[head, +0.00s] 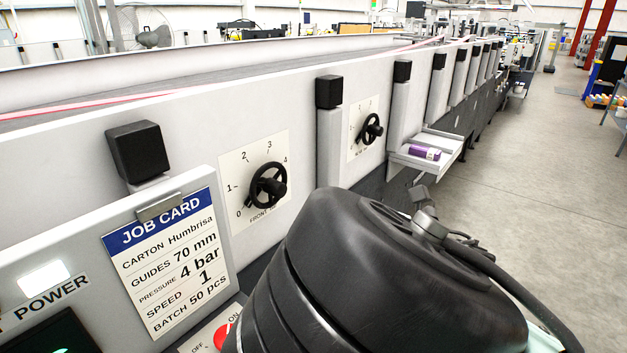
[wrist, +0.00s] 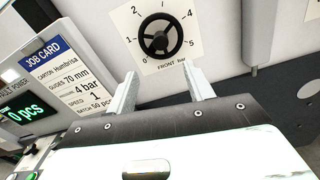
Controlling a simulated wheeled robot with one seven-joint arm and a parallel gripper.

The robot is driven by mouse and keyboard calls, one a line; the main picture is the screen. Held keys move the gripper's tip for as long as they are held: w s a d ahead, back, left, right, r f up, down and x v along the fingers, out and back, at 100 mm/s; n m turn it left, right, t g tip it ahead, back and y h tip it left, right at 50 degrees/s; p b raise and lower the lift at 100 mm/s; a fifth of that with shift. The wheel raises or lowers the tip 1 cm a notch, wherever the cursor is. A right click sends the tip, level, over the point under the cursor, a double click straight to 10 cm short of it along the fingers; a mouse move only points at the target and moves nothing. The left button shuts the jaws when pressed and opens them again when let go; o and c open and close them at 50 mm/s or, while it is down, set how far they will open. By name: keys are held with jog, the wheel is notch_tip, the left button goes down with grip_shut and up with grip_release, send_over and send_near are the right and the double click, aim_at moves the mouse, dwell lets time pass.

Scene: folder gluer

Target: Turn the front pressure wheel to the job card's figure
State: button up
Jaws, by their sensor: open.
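The front pressure wheel (head: 268,184) is a black spoked handwheel on a white dial plate marked in bar. It also shows in the wrist view (wrist: 160,37), with figures 0, 1, 2, 4 and 5 around it. I cannot read a clear pointer position. The job card (head: 171,262) has a blue header and reads PRESSURE 4 bar; it also shows at the left of the wrist view (wrist: 67,78). My gripper (wrist: 163,82) is open and empty, its two fingers apart below the wheel in the picture. My arm hides the gripper in the head view.
A second handwheel (head: 372,128) sits farther along the machine's side. A tray (head: 428,150) with a purple carton (head: 424,153) juts out beyond it. A black block (head: 138,151) stands out left of the front wheel. Open floor lies to the right.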

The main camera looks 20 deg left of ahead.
aim_at(283, 191)
jog(key=p+x, duration=0.4)
jog(key=x, duration=0.9)
jog(key=c, duration=1)
